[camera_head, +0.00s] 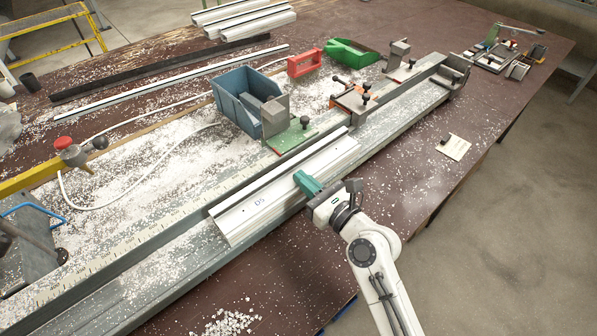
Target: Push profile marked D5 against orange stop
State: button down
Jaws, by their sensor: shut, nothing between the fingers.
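The white profile marked D5 (262,203) lies lengthwise on the grey clamp bench rail (175,284), along the dark fence. My gripper (301,180), with teal fingers, is shut and empty. Its fingertips are at the near side of the profile, over or touching its top right of the D5 mark; exact contact cannot be told. An orange stop (352,103) sits on the rail farther up and to the right. A gap of bare rail lies between the profile's far end and the orange stop.
A green clamp plate (291,136) and blue bin (244,95) stand behind the fence. A red block (304,63) and green tray (352,52) are farther back. A grey end block (453,73) closes the rail. White chips litter the bench. A paper tag (453,147) lies front right.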

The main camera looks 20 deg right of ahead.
aim_at(289, 168)
jog(key=shift+x, duration=1.05)
jog(key=shift+p+x, duration=0.75)
jog(key=shift+x, duration=0.6)
jog(key=shift+r, duration=0.15)
jog(key=shift+s, duration=0.1)
